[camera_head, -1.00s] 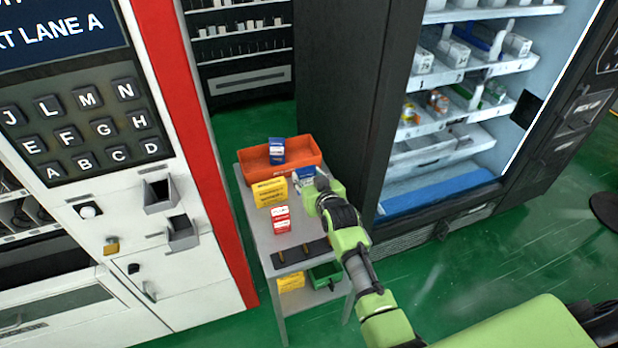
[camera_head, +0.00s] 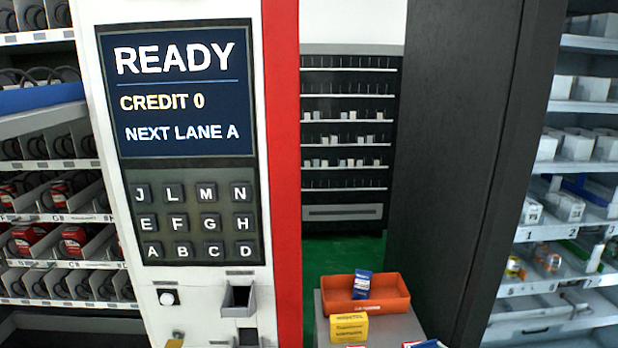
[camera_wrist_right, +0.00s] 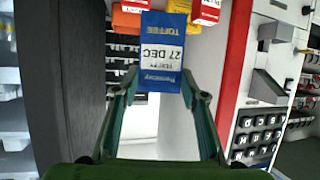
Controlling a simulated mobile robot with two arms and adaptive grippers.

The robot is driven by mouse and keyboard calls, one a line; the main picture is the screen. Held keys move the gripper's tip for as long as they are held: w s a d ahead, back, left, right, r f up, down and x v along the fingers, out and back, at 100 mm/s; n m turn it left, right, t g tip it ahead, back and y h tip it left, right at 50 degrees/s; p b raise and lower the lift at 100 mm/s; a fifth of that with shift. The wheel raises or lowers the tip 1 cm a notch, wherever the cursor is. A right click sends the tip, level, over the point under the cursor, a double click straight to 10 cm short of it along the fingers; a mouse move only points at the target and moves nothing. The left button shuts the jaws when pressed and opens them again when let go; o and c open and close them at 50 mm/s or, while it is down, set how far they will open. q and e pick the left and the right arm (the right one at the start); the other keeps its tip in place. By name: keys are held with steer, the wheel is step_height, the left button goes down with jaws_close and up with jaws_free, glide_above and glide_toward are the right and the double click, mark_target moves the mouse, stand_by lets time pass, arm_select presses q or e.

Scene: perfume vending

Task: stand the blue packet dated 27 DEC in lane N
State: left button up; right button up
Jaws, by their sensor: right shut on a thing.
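The blue packet (camera_wrist_right: 160,50) dated 27 DEC is between the fingers of my right gripper (camera_wrist_right: 159,84) in the right wrist view. Its white date label reads upside down there. The gripper is shut on it. In the head view part of a blue and white packet (camera_head: 426,344) shows at the bottom edge; whether it is the held one I cannot tell. The vending machine's N key (camera_head: 239,192) is on the keypad. I cannot make out which lane is N among the machine's lanes (camera_head: 62,217) at the left. My left gripper is not in view.
An orange bin (camera_head: 390,304) holding another blue packet (camera_head: 361,285) sits on the cart (camera_head: 398,328), behind a yellow box (camera_head: 348,328). The screen (camera_head: 178,90) reads READY, CREDIT 0, NEXT LANE A. A dark cabinet (camera_head: 455,150) stands right of the cart.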

steer(key=s+a+r+n+g+y+b, duration=0.2)
steer(key=s+a+n+y, duration=0.1)
steer(key=s, duration=0.5)
steer(key=s+a+r+n+g+y+b, duration=0.3)
steer(key=s+a+n+y, duration=0.1)
steer(key=s, duration=0.5)
steer(key=shift+a+r+n+g, duration=0.2)
steer(key=shift+a+n+g, duration=0.1)
steer(key=shift+a+n, duration=0.15)
steer(key=shift+y, duration=0.3)
